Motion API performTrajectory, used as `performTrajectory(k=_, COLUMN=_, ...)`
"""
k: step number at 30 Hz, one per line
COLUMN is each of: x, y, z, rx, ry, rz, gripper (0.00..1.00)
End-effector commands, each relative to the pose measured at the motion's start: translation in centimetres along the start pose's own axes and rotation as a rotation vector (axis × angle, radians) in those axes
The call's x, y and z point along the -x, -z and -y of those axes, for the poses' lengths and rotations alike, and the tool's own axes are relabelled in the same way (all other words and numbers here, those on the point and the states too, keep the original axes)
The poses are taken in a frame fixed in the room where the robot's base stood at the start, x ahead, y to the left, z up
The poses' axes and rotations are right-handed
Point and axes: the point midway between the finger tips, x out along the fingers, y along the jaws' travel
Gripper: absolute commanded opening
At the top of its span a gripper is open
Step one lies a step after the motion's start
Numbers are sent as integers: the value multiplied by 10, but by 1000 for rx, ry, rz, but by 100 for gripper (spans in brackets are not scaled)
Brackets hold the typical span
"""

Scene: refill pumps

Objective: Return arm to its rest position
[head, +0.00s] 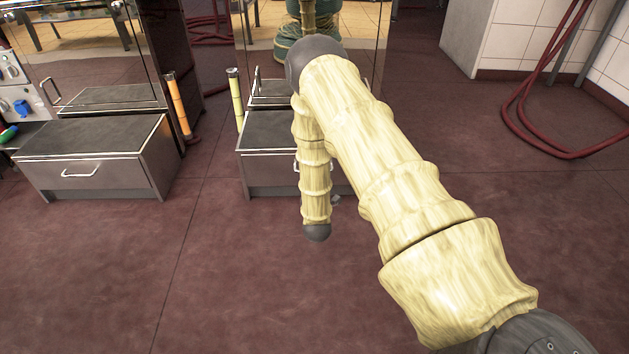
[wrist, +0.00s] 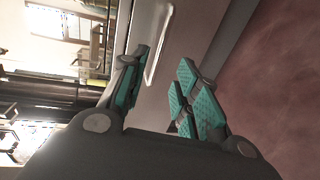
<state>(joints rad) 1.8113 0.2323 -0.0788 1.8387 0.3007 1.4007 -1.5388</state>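My arm, in a pale yellow ribbed sleeve with dark grey joints, reaches from the lower right of the head view up to the middle, then bends down. My gripper (wrist: 163,76) shows in the wrist view with teal-padded fingers spread apart and nothing between them. In the head view it is mostly hidden behind my arm. Beyond the fingers is the grey front of a drawer unit (wrist: 195,30) with a pale bar handle (wrist: 160,45). I cannot tell whether the fingers touch it.
A second drawer unit (head: 95,165) stands at the left, with an orange-handled tool (head: 178,105) beside it. A yellow-handled tool (head: 236,98) stands by the middle unit (head: 262,132). A red hose (head: 520,110) loops at the upper right. The dark red floor (head: 230,285) in front is clear.

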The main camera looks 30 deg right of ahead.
Motion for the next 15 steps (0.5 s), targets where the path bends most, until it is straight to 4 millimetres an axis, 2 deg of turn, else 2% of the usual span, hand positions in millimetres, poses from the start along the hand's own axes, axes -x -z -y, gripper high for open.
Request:
performTrajectory(k=4, x=8, y=0, z=0, rx=0, ry=0, rz=0, gripper=31)
performTrajectory(k=15, x=10, y=0, z=0, rx=0, ry=0, rz=0, gripper=31)
